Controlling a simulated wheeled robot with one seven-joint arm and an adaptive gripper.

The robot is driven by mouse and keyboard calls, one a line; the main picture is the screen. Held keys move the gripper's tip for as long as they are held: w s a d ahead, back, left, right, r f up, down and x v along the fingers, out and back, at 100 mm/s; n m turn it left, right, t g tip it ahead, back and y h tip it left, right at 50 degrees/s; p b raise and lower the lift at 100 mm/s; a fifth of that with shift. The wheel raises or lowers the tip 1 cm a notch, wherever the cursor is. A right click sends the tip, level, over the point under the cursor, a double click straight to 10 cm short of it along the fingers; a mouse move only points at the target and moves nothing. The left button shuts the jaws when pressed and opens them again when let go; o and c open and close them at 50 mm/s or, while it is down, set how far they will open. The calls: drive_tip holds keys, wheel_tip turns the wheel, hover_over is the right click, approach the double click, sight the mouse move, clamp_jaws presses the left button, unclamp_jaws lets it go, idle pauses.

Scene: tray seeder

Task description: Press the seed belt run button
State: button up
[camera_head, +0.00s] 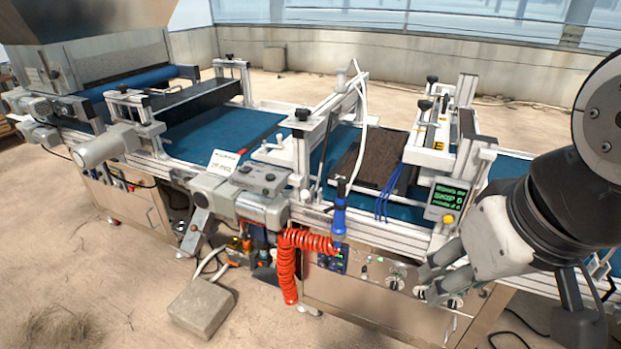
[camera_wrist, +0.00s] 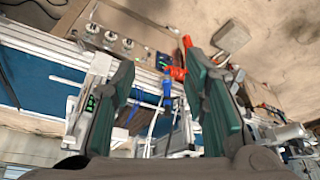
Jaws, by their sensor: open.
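The front control panel (camera_head: 380,290) of the seeder carries several round knobs and small buttons, with a lit green one (camera_head: 379,258) near its top edge. I cannot read the labels, so I cannot tell which is the seed belt run button. A green-lit display (camera_head: 449,196) with a yellow button (camera_head: 448,219) stands above the panel. My gripper (camera_head: 432,282) is open and empty in front of the panel's right part, hiding some of it. In the wrist view, my gripper's fingers (camera_wrist: 160,62) are wide apart; the knobs (camera_wrist: 110,38) show beyond them at upper left.
A red coiled hose (camera_head: 287,265) and a blue-handled tool (camera_head: 339,215) hang at the machine's front. A dark tray (camera_head: 368,158) lies on the blue belt (camera_head: 215,132). A grey block (camera_head: 201,307) sits on the floor. The floor in front is otherwise mostly clear.

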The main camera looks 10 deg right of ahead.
clamp_jaws()
idle(1.2)
